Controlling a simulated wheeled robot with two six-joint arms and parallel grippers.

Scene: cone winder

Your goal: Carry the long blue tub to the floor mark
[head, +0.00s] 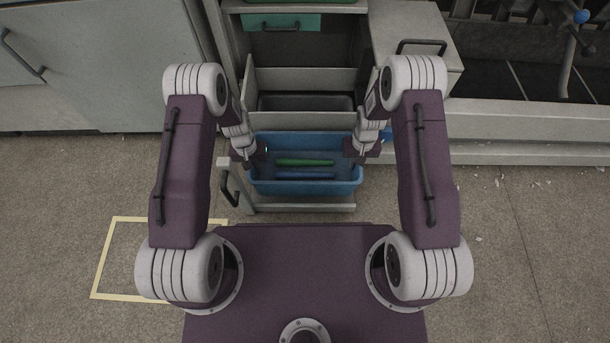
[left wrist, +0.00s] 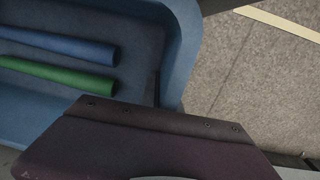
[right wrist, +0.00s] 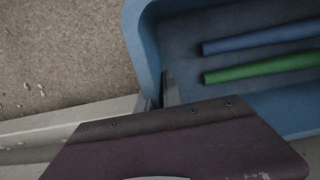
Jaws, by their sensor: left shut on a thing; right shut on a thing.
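The long blue tub (head: 262,187) sits in front of me, at the open lower drawer of the machine. It holds a green tube (head: 305,162) and a blue tube (head: 306,175). My left gripper (head: 250,160) is shut on the tub's left end wall, and the tub's corner (left wrist: 184,50) shows in the left wrist view. My right gripper (head: 361,157) is shut on its right end wall, seen also in the right wrist view (right wrist: 143,50). The floor mark, a pale yellow outline (head: 120,219), lies on the floor at the left, partly hidden by my left arm.
A dark bin (head: 305,102) stands behind. A grey cabinet (head: 90,60) is at the far left. The floor on both sides is mostly clear.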

